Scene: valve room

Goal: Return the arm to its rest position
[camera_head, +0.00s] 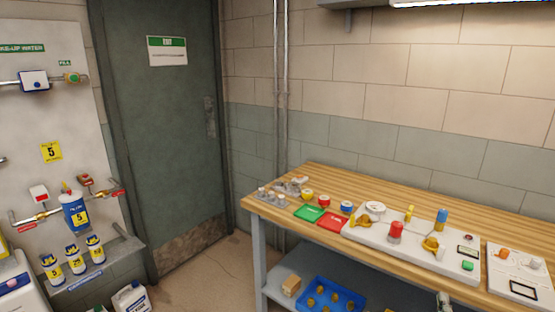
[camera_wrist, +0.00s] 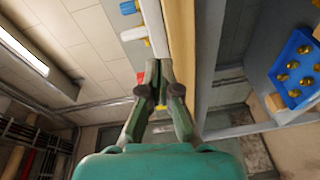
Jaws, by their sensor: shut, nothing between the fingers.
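My gripper (camera_wrist: 160,90) shows in the wrist view with its fingers together and nothing held between them. The picture there is turned on its side. The fingers point along the edge of the wooden workbench (camera_wrist: 182,35). I cannot tell exactly how far they are from it. In the head view, the workbench (camera_head: 340,184) stands at the right. A small grey part at the bottom edge, in front of the bench, may belong to my arm, but most of the arm is out of that view.
On the bench are a green tray (camera_head: 309,213), a red tray (camera_head: 333,221), a white panel (camera_head: 400,244) with knobs, and a second panel (camera_head: 523,270). A blue bin (camera_head: 325,298) sits on the lower shelf. A grey door (camera_head: 163,120) and a pipe board (camera_head: 48,130) stand left.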

